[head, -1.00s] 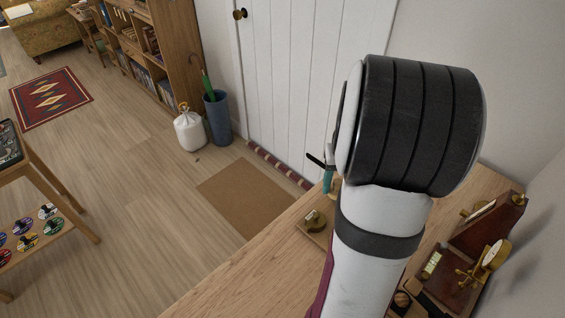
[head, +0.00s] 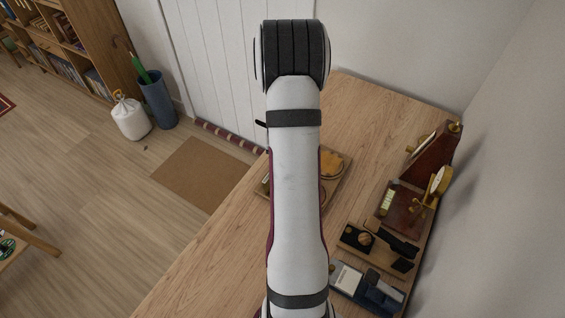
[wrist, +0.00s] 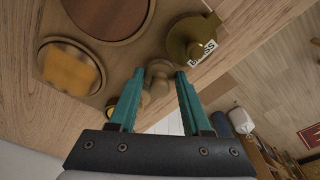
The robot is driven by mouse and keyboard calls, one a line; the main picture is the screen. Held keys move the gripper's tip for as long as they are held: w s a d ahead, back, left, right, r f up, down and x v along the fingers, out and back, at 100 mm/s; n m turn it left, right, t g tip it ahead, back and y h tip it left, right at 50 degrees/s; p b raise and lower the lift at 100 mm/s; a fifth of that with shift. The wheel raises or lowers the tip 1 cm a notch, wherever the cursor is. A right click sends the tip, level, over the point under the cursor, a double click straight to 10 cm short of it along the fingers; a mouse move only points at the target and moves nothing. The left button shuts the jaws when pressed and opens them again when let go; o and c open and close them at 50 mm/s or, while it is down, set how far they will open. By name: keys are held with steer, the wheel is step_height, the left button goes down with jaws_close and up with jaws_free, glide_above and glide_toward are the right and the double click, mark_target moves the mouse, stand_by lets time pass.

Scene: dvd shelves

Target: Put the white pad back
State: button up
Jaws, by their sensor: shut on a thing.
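My gripper (wrist: 160,76) shows in the wrist view with its two teal fingers shut on a small tan-brown knob-like piece (wrist: 158,68), over or at the edge of a wooden tray (wrist: 150,42). The underside of this piece is hidden, and I cannot tell whether it touches the tray. In the head view my arm hides the gripper. No white pad shows clearly. A pale, flat piece (head: 347,278) lies on a blue-grey item at the right of the desk, but I cannot tell whether it is the pad.
A wooden metronome-like case (head: 433,150) and brass instruments stand along the wall. The desk's far part (head: 385,105) is bare.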

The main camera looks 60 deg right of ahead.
steer(key=shift+f, duration=0.25)
steer(key=o, duration=1.2)
step_height(320, 180, up, 12)
steer(key=a, duration=0.1)
steer(key=w+a+r+n+y, duration=0.1)
steer(key=a+r, duration=0.1)
steer(key=a, duration=0.5)
steer(key=w+a+r+n, duration=0.1)
steer(key=w+a+r, duration=0.15)
steer(key=a, duration=0.35)
steer(key=s+a+r+n, duration=0.1)
steer(key=s+a, duration=0.3)
steer(key=a, duration=0.3)
steer(key=s+a+r+n+y, duration=0.1)
steer(key=s+a, duration=0.4)
steer(key=a, duration=0.3)
steer(key=s+a+n+g+y, duration=0.1)
steer(key=s+a, duration=0.3)
steer(key=a, duration=0.4)
steer(key=shift+s+a+r+n, duration=0.2)
steer(key=shift+r+n, duration=0.1)
steer(key=shift+r, duration=0.1)
